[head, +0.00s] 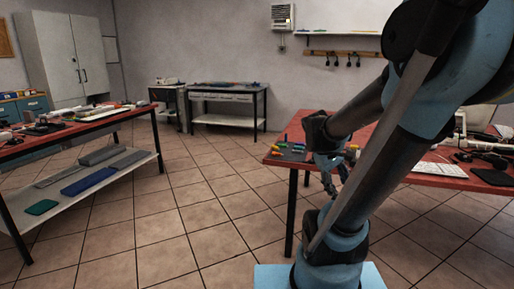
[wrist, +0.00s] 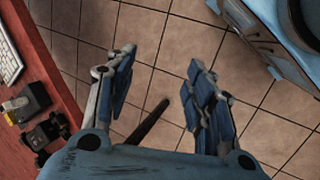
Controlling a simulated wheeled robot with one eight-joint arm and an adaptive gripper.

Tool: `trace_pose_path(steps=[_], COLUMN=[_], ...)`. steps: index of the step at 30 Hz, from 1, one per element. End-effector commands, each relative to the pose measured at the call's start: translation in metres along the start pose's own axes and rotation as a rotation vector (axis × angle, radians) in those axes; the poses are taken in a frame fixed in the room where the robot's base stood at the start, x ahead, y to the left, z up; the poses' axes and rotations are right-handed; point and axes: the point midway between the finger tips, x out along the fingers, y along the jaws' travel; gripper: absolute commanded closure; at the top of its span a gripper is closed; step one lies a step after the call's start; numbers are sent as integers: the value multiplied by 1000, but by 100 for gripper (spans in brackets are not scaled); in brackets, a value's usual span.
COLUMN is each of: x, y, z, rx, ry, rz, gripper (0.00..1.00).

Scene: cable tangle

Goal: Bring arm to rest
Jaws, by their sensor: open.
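My gripper (wrist: 160,95) shows in the wrist view with its two blue-padded fingers spread apart. Nothing is between them, and tiled floor shows below. In the head view my arm is folded on the right, and my gripper (head: 333,185) hangs pointing down near the front edge of the red table (head: 436,182). My arm links hide part of the table and part of the gripper.
Small coloured items (head: 285,147) lie on the red table's left corner, and a white keyboard (head: 440,169) on its right. Another workbench (head: 118,116) with a lower shelf stands left. A cabinet (head: 62,60) is behind. Tiled floor (head: 190,215) between the tables is clear.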

Motion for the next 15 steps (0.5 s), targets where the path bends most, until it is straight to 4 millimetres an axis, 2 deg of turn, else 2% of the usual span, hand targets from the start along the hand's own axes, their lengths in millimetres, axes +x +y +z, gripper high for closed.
trace_pose_path(steps=[6,15], x=[1,2], y=[-46,-105], z=[13,23], rx=[155,372], ry=[100,206], rz=[-114,-285], gripper=[51,51])
